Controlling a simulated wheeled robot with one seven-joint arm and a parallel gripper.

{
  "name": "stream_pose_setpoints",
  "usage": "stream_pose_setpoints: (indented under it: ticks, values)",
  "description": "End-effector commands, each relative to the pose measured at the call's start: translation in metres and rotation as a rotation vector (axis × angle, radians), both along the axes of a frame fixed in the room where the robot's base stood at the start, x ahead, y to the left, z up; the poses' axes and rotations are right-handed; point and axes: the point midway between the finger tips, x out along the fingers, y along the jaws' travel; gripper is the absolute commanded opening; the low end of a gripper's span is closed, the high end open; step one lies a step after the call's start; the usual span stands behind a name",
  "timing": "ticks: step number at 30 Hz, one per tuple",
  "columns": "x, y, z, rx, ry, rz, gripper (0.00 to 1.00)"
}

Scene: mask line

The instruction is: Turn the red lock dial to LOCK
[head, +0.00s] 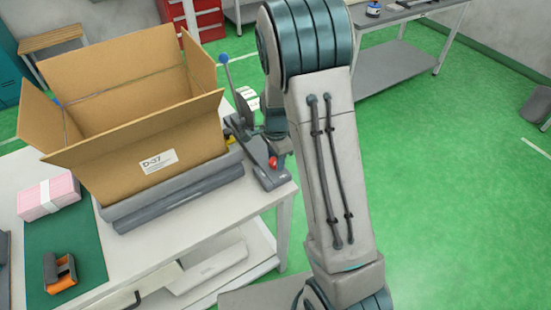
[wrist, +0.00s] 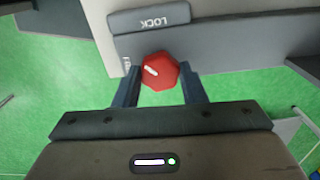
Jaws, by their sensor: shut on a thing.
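The red lock dial (wrist: 159,71) shows in the wrist view, a faceted red knob with a pale pointer mark toward its left side. A grey plate with the word LOCK (wrist: 150,20) lies just beyond it, and part of another label shows to the dial's left. My gripper (wrist: 160,88) has one finger on each side of the dial and is shut on it. In the head view the red dial (head: 273,162) is a small spot on the grey device (head: 268,178) at the table's right corner, partly hidden by my arm.
An open cardboard box (head: 150,125) marked D-37 stands on grey rails left of the device. A blue-knobbed lever (head: 225,60) rises behind the device. A pink pack (head: 48,197) and an orange-and-black tape dispenser (head: 60,273) are at the left.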

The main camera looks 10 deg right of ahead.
Motion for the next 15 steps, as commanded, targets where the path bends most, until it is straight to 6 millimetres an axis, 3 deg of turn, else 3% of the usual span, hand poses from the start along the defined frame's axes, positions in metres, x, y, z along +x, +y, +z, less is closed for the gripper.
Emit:
stream_pose_setpoints:
  ticks: [15]
  values:
    - [0.0004, -0.0002, 0.0031, -0.001, -0.001, -0.472, 0.15]
